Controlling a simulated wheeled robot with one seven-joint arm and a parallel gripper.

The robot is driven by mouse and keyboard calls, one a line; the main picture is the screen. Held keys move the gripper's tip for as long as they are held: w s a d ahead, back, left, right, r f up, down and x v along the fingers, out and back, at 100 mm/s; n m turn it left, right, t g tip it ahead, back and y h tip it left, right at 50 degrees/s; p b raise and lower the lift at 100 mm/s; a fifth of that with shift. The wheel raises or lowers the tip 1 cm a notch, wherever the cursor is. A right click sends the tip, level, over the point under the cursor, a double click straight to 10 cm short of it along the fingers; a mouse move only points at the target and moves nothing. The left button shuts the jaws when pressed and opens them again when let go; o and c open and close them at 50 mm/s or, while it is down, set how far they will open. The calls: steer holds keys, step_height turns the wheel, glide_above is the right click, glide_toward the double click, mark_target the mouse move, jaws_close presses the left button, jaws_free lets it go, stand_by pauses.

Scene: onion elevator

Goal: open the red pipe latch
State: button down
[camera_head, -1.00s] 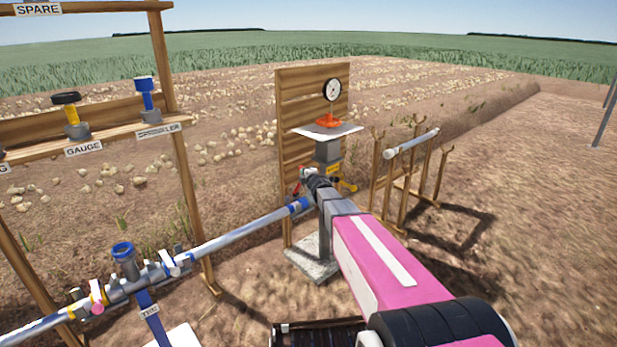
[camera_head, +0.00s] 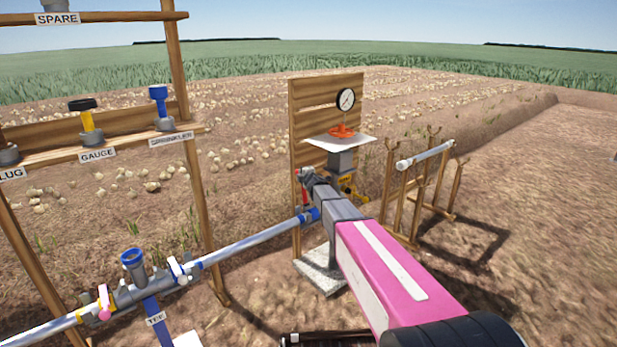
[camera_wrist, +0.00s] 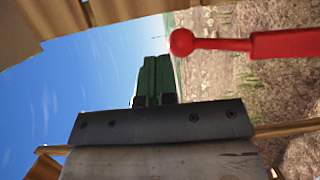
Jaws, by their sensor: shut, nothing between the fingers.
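The red latch handle (camera_wrist: 290,44) is a red bar with a round knob, lying across the upper right of the wrist view. Its base is out of that view. In the head view a small red piece (camera_head: 303,190) shows beside the wrist end of my arm, largely hidden. My gripper (camera_wrist: 153,62) shows in the wrist view as two dark green fingers pressed together and empty. In the head view my gripper (camera_head: 308,176) is small, at the stand with the pipe.
A grey pipe (camera_head: 255,242) runs left to a tee (camera_head: 133,290). A wooden rack (camera_head: 188,210) is left, a pipe holder (camera_head: 425,155) right. Open soil lies right.

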steer(key=shift+w+a+f, duration=0.15)
steer(key=shift+w+a, duration=0.35)
steer(key=shift+w, duration=0.2)
steer(key=shift+w+a+f, duration=0.1)
steer(key=shift+w+a, duration=0.4)
steer(key=shift+w, duration=0.15)
steer(key=shift+w+a, duration=0.1)
steer(key=s+d+r, duration=0.3)
steer(key=s+r, duration=0.5)
steer(key=s, duration=0.3)
steer(key=shift+s+r, duration=0.2)
steer(key=shift+r, duration=0.15)
